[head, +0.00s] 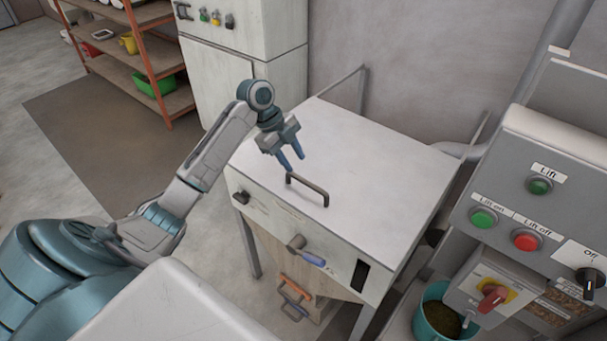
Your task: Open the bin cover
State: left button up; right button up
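The bin cover (353,152) is a flat, light grey lid lying shut on top of the bin (300,225). A dark bar handle (308,189) stands up near its front edge. My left gripper (292,165) is over the lid, just behind and left of the handle. Its two blue fingers point down and are apart, with nothing between them. I cannot tell its exact height above the lid. My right gripper is not in view.
A control panel (541,187) with green and red buttons stands at the right, with a teal bucket (433,318) below it. A pale cabinet (243,62) stands behind the bin. Shelves (138,52) are at the back left. The floor left of the bin is clear.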

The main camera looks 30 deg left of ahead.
aim_at(307, 182)
pick_arm(q)
jog(key=p+x, duration=0.1)
jog(key=x, duration=0.5)
jog(key=shift+d+p, duration=0.15)
jog(key=shift+p, duration=0.15)
jog(key=shift+w+d+f, duration=0.15)
jog(key=shift+d+f, duration=0.05)
jog(key=shift+f, duration=0.45)
grip_shut()
